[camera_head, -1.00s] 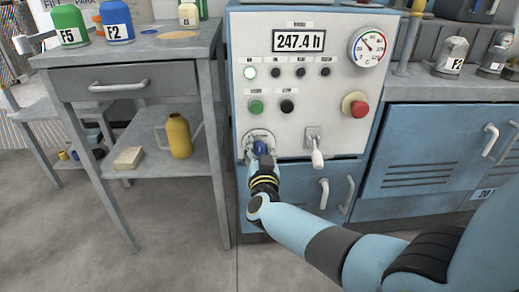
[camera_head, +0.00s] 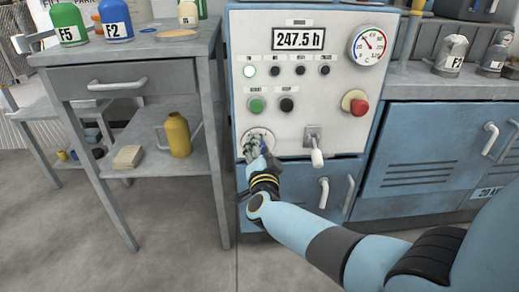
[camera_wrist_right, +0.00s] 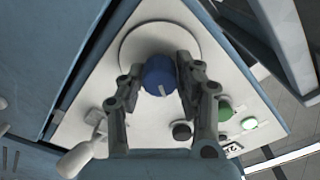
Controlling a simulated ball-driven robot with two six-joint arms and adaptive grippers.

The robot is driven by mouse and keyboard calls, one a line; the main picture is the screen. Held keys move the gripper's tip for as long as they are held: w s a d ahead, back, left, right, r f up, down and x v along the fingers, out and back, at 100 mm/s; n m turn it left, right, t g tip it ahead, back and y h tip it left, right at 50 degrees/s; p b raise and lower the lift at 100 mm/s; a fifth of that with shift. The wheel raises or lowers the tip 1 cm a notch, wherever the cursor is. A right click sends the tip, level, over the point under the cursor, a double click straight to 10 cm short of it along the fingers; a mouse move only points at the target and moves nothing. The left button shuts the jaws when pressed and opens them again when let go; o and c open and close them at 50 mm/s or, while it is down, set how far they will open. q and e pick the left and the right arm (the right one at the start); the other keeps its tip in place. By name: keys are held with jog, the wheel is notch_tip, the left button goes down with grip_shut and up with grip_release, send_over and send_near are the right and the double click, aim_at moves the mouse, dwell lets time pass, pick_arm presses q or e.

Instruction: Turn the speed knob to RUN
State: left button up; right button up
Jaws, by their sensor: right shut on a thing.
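The speed knob is a blue round knob with a pale pointer mark (camera_wrist_right: 159,77) on a round light dial plate (camera_wrist_right: 135,48) in the right wrist view. The plate (camera_head: 259,134) also shows at the lower left of the control panel in the head view, where the gripper largely covers the knob. My right gripper (camera_wrist_right: 160,82) has one finger on each side of the knob and is shut on it. It also shows in the head view (camera_head: 259,151). The dial's lettering cannot be read. My left gripper is not in view.
A lever (camera_head: 316,151) sticks out just right of the knob, with a red button (camera_head: 358,105) above it. Green (camera_head: 256,105) and black (camera_head: 287,105) buttons sit above the dial. A grey workbench (camera_head: 127,55) stands close on the left.

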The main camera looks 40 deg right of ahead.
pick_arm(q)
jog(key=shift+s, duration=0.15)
pick_arm(e)
jog(key=o, duration=1)
jog(key=shift+c, duration=0.2)
jog(key=shift+o, duration=0.9)
jog(key=shift+s+a, duration=0.15)
jog(key=shift+s, duration=0.05)
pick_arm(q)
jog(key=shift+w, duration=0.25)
pick_arm(e)
jog(key=v, duration=1.1)
jog(key=shift+s+a, duration=0.2)
jog(key=shift+s, duration=0.05)
jog(key=shift+f, duration=0.1)
